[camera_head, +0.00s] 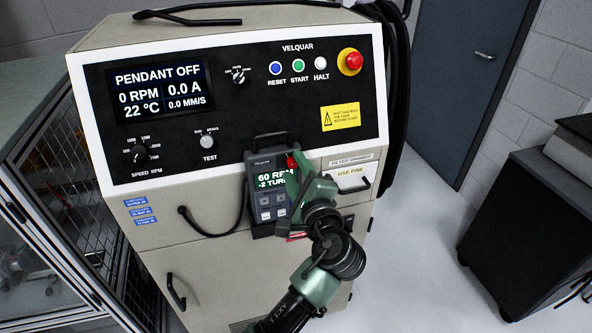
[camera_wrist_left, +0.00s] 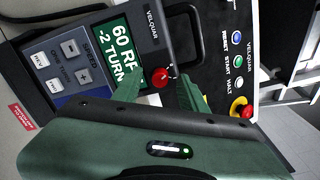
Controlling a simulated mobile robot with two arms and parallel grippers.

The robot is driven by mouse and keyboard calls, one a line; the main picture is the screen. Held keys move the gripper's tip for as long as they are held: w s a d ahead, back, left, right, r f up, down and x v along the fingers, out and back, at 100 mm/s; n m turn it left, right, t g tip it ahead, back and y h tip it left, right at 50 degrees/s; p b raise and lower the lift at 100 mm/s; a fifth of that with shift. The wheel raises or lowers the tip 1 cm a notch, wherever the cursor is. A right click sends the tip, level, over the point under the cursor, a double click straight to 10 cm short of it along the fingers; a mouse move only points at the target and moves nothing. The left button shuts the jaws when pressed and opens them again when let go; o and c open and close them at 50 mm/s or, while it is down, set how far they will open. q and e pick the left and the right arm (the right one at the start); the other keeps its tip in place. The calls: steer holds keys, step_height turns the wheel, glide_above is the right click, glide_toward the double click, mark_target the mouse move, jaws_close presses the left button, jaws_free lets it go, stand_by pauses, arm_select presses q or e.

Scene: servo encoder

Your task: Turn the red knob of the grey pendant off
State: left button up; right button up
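The grey pendant (camera_head: 262,212) hangs on the front of the machine cabinet; its screen reads 60 RPM and -2 TURN. Its red knob (camera_head: 291,161) is at the pendant's upper right, partly hidden by my gripper in the head view. My left gripper (camera_head: 297,170) is at the knob, its green body covering the pendant's right side. In the left wrist view the red knob (camera_wrist_left: 160,77) shows between the two green fingers (camera_wrist_left: 158,86), with a gap on each side. The fingers look open; I cannot tell whether either touches the knob. My right gripper is not in view.
The cabinet's display (camera_head: 160,92) reads PENDANT OFF and 0 RPM. A red emergency stop (camera_head: 351,62), coloured buttons and a speed dial (camera_head: 139,154) are on the panel. A filter drawer handle (camera_head: 352,185) is right of the pendant. A cable (camera_head: 207,232) loops left of it.

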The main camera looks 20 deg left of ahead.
arm_select(q)
steer(key=p+v, duration=0.1)
steer(key=v, duration=0.6)
steer(key=shift+s+d+p, duration=0.25)
steer(key=shift+s+p, duration=0.05)
steer(key=shift+s, duration=0.05)
